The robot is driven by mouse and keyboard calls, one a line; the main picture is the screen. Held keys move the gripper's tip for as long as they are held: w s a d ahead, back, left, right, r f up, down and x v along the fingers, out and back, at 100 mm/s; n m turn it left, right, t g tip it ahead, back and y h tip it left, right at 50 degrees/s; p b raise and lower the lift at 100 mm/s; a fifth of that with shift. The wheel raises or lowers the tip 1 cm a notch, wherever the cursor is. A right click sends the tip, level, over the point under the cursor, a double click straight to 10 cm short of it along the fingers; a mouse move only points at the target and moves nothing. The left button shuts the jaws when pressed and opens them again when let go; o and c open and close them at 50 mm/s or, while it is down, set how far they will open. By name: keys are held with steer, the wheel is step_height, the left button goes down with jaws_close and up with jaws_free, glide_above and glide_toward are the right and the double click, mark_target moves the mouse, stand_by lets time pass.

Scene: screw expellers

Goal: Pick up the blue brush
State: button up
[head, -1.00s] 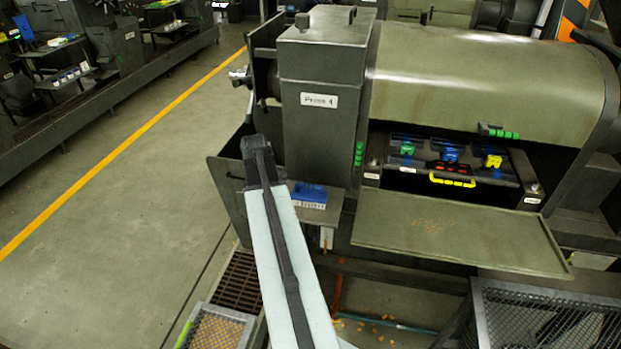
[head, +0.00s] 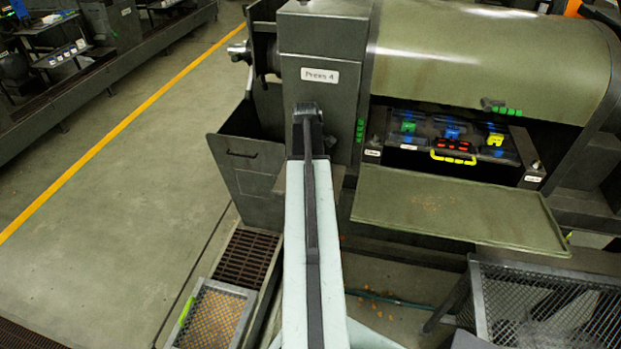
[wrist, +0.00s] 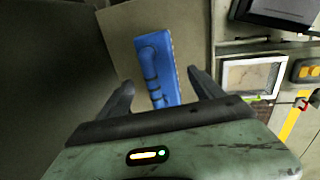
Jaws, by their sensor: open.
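The blue brush (wrist: 157,70) shows in the wrist view, lying on a small tan-grey shelf (wrist: 119,42) with its long side running roughly up the picture. My gripper (wrist: 160,82) is open and empty. Its two dark fingers stand left and right of the brush's near end, with a gap on each side. I cannot tell how far above the shelf the fingers are. In the head view my arm hides the brush and the gripper, in front of the box marked Press 4 (head: 317,44).
Right of my arm, a flat green tray door (head: 450,213) juts out below an open bay. The bay holds a black panel with a yellow handle (head: 453,157). A wire-mesh basket (head: 545,305) stands low right. The floor at left (head: 130,190) is clear.

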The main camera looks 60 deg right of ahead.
steer(key=f, duration=0.1)
steer(key=f+b, duration=0.2)
steer(key=shift+w+d+f, duration=0.1)
steer(key=shift+d+f, duration=0.15)
steer(key=shift+r, duration=0.2)
steer(key=shift+c, duration=0.6)
steer(key=c, duration=1.4)
steer(key=shift+r, duration=0.1)
